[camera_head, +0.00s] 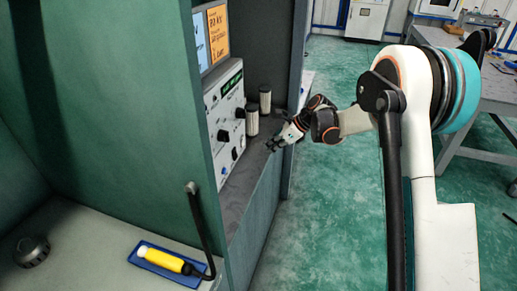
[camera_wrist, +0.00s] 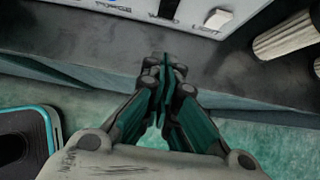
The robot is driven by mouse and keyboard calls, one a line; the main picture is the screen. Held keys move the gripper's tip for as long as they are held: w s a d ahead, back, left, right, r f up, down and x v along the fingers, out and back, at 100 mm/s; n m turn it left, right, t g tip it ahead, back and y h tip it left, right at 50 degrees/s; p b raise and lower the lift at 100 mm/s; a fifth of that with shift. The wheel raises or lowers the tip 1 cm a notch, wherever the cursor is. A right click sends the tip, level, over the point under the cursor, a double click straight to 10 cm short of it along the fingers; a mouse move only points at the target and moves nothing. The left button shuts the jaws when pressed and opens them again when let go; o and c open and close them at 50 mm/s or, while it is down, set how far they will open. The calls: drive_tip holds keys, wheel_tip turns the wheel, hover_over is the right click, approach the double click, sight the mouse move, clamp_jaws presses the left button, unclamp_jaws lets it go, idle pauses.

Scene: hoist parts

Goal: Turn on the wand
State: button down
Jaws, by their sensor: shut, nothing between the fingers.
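The yellow wand (camera_head: 165,260) with a white tip lies in a blue tray (camera_head: 143,264) at lower left. A black cord or hose runs near its dark end up the cabinet edge. A grey control panel (camera_head: 226,125) with dark knobs and a lit green display stands in the bay.
Two ribbed cylinders (camera_head: 252,119) stand on the dark shelf right of the panel; one shows close in the wrist view (camera_wrist: 287,36). A dark round knob-like part (camera_head: 31,251) sits at lower left.

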sight(235, 154)
drive_tip(key=shift+s+d+f, duration=0.15)
drive_tip(key=shift+d+f, duration=0.15)
drive_tip(key=shift+f, duration=0.15)
drive_tip(key=b+x, duration=0.3)
drive_tip(key=x, duration=0.7)
drive_tip(key=shift+r, duration=0.1)
drive_tip(key=shift+w+a+f+b, duration=0.15)
drive_tip(key=shift+w+a+b, duration=0.05)
drive_tip(key=shift+a, duration=0.4)
drive_tip(key=shift+w+a+f+b, duration=0.1)
drive_tip(key=shift+w+a+b, duration=0.1)
drive_tip(key=shift+a, duration=0.4)
drive_tip(key=shift+w+a, duration=0.3)
drive_tip(key=shift+a, duration=0.5)
